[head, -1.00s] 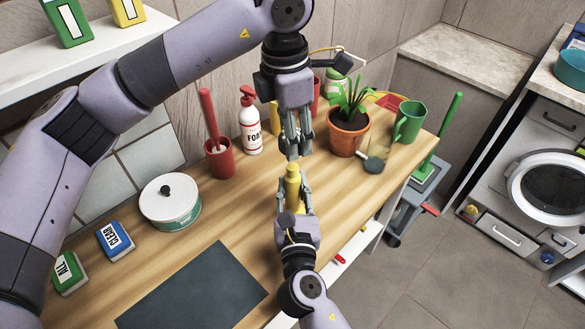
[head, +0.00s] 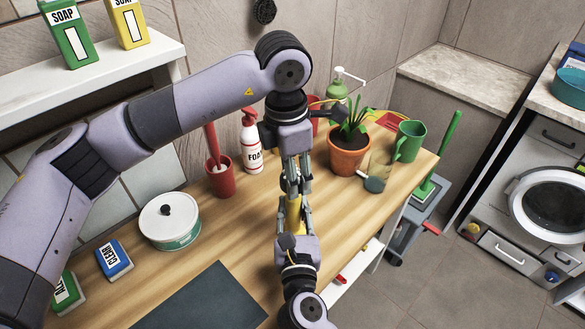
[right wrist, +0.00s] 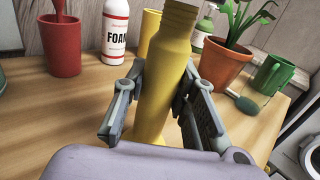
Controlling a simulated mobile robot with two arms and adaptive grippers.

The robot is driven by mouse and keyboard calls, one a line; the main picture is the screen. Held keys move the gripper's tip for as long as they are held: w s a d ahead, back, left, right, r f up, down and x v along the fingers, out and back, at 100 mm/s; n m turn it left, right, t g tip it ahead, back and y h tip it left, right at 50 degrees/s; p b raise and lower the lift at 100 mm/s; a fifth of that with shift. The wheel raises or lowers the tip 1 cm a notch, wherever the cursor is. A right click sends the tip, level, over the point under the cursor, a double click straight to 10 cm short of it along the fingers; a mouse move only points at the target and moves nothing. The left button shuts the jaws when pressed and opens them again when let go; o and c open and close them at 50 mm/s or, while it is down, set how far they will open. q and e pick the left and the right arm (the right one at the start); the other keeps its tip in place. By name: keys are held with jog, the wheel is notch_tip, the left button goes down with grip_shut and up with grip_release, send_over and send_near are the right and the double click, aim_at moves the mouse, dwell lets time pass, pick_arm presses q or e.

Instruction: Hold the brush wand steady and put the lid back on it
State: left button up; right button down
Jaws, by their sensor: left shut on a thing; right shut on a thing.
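The brush wand (right wrist: 165,75), a yellow bottle-like body with a threaded neck, is upright and slightly tilted in the right wrist view. My right gripper (right wrist: 160,105) is shut around its sides below the neck. In the head view, a little of its yellow (head: 294,212) shows between the grippers. My left gripper (head: 292,192) points down from above, directly over the wand's top, its fingers closed. The lid is hidden between those fingers. Whether it touches the neck cannot be told. The left gripper is outside the right wrist view.
On the wooden counter (head: 225,245) stand a red holder (head: 222,180), a foam bottle (head: 251,145), a potted plant (head: 348,158), a green mug (head: 409,140) and a white pot (head: 169,226). A dark mat (head: 205,300) lies in front.

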pick_arm(q)
jog(key=shift+f, duration=0.4)
jog(key=shift+f, duration=0.6)
dwell(0.3)
